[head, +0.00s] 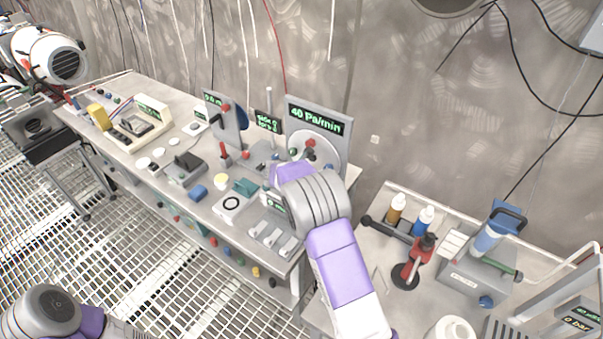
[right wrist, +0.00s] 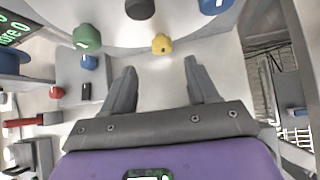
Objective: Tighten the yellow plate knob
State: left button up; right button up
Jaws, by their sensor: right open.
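The yellow knob (right wrist: 161,43) is small and round, on the lower part of a pale round plate in the right wrist view. My right gripper (right wrist: 161,66) is open, its two fingers spread on either side below the knob, with nothing between them. The knob appears just beyond the fingertips; I see no contact. In the head view, the round plate (head: 325,141) is on a panel with a green "40 Pa/min" display. I cannot make out the yellow knob there; my right wrist covers the area in front of it. My left gripper is out of view.
A green knob (right wrist: 87,37), a black knob (right wrist: 140,8) and a blue knob (right wrist: 211,5) surround the yellow one. A red-handled lever (right wrist: 24,122) lies to the left. The bench (head: 150,180) is crowded with devices. A side table (head: 390,270) holds bottles and a red tool.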

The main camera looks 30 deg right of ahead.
jog(key=shift+x, duration=3.45)
jog(key=shift+s, duration=0.15)
jog(key=c, duration=1)
jog(key=t+b, duration=0.1)
jog(key=b, duration=0.3)
jog(key=m+t+y+b, duration=0.1)
jog(key=b, duration=0.7)
jog(key=shift+s+d+f+m+t+b, duration=0.2)
jog(key=shift+f+m+t+b, duration=0.1)
jog(key=shift+t+b, duration=0.1)
jog(key=shift+c, duration=0.2)
jog(key=shift+r+b, duration=0.2)
jog(key=shift+b, duration=0.35)
jog(key=o, duration=1)
jog(key=shift+o, duration=0.2)
